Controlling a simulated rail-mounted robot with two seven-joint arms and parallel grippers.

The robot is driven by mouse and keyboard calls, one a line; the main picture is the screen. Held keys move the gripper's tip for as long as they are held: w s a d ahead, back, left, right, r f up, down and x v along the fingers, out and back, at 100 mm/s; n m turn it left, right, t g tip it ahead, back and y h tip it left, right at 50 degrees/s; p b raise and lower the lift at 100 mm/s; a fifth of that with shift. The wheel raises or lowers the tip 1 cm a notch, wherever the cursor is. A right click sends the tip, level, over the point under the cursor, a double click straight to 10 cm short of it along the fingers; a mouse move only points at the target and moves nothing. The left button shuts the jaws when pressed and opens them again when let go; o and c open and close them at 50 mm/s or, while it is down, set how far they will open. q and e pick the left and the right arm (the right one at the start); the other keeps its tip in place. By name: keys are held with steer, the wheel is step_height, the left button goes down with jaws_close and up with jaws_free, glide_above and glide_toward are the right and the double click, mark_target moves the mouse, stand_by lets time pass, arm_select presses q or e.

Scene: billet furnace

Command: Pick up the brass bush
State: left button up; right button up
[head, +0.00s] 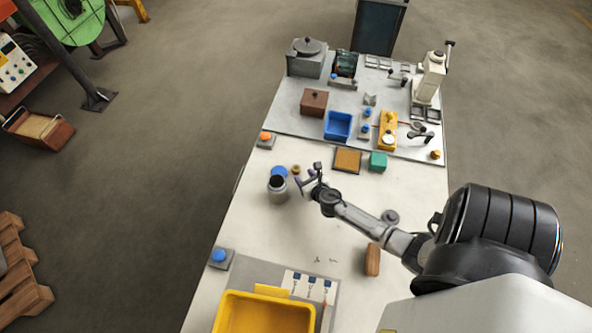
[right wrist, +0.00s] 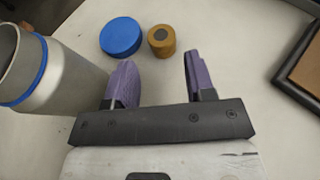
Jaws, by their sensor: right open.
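The brass bush (head: 296,169), a small brown-gold cylinder with a dark hole in its top, stands upright on the pale bench. In the right wrist view the bush (right wrist: 161,41) is beyond the fingertips, roughly in line with the gap between them. My right gripper (head: 307,181) is open and empty, low over the bench, on the near side of the bush and apart from it. Its two purple fingers show in the right wrist view (right wrist: 160,72). My left gripper is out of view.
A grey canister (right wrist: 50,75) with a blue band stands close beside the left finger. A blue round lid (right wrist: 122,37) lies just left of the bush. A dark-framed tray (head: 347,160) and a green block (head: 377,162) sit to the right. Bench space between is clear.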

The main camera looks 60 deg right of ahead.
mark_target(297, 168)
steer(key=shift+b+x, duration=0.45)
steer(key=shift+x, duration=2.2)
steer(key=shift+r, duration=0.1)
steer(key=c, duration=0.8)
